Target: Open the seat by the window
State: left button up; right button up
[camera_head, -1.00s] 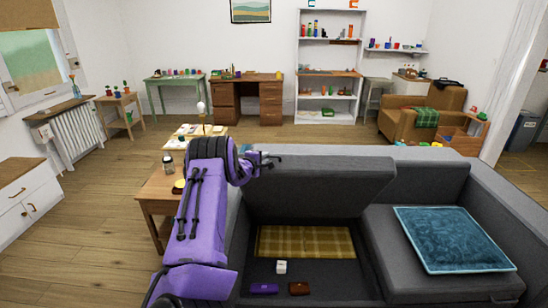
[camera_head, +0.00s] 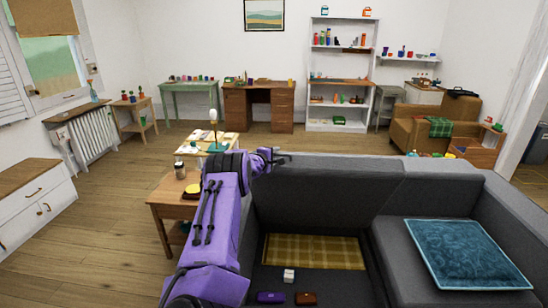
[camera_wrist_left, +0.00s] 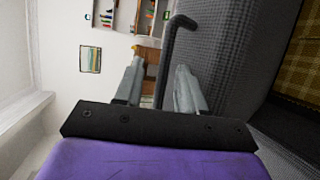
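The grey sofa's left seat (camera_head: 330,190), on the window side, stands raised, leaning back steeply toward the backrest. The storage space (camera_head: 375,292) below it is exposed. My left gripper (camera_head: 279,157) is at the raised seat's upper left edge. In the left wrist view its two grey fingers (camera_wrist_left: 157,88) are apart, with a thin black bent handle (camera_wrist_left: 166,60) between them. Gaps show beside the handle, so the fingers look open around it. The grey seat fabric (camera_wrist_left: 225,50) is close on the right there. My right gripper is not in view.
A blue cushion (camera_head: 465,255) lies on the right seat. A wooden side table (camera_head: 170,197) stands left of my arm.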

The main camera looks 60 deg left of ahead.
pick_arm(q)
jog(key=shift+d, duration=0.1)
jog(key=shift+s+d, duration=0.1)
jog(key=shift+s, duration=0.05)
jog(key=p+v, duration=0.1)
jog(key=v, duration=0.9)
jog(key=shift+d+r, duration=0.1)
dwell(0.3)
